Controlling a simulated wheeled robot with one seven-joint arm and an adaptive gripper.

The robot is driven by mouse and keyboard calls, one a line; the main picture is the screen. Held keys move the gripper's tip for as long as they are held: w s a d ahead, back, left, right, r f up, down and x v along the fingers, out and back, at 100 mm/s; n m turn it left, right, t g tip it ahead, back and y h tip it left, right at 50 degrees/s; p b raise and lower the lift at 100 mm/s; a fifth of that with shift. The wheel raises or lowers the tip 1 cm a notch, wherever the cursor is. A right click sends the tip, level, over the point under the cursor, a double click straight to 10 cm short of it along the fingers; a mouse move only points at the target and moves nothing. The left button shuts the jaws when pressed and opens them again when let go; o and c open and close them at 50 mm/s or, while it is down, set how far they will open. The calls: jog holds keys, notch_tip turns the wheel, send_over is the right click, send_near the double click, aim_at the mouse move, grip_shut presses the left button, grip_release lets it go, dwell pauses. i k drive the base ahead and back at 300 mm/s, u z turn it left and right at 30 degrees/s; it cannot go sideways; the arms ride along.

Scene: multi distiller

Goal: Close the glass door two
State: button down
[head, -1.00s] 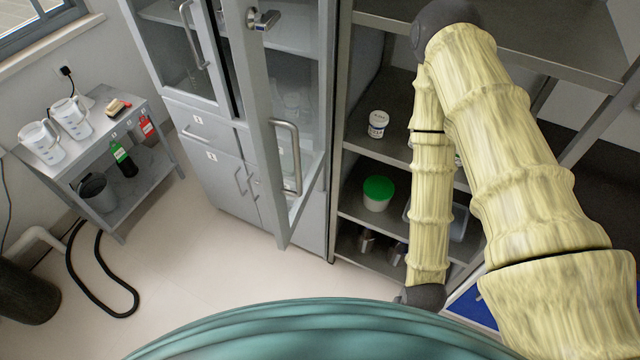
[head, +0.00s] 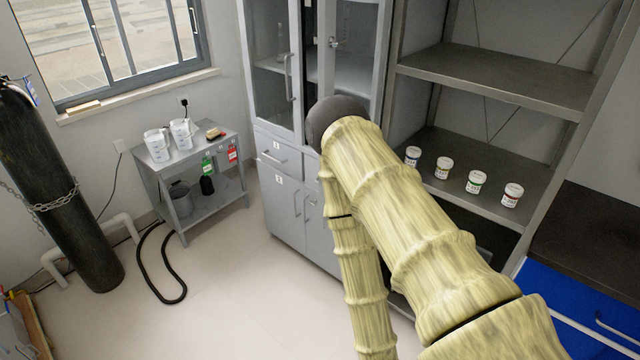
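The grey two-door cabinet stands in the upper middle of the head view. Its right glass door (head: 356,62) has a silver knob-like lock (head: 334,43) near its left edge and lies close to the cabinet front. A dark strip shows between it and the left glass door (head: 273,55), so I cannot tell whether it is fully shut. My arm hides the lower part of the right door, including its handle. The left glass door looks shut, with an upright handle. My gripper is out of view; my forearm runs down past the bottom edge.
An open shelf rack (head: 500,75) with several small jars stands right of the cabinet. A blue-fronted bench (head: 570,310) is at lower right. A grey side table (head: 205,150), black hose (head: 165,265) and dark gas cylinder (head: 60,190) are left. Floor (head: 240,305) is clear in front.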

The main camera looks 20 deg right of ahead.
aim_at(355, 69)
jog(key=z, duration=0.5)
jog(key=i, duration=0.35)
jog(key=z, duration=0.4)
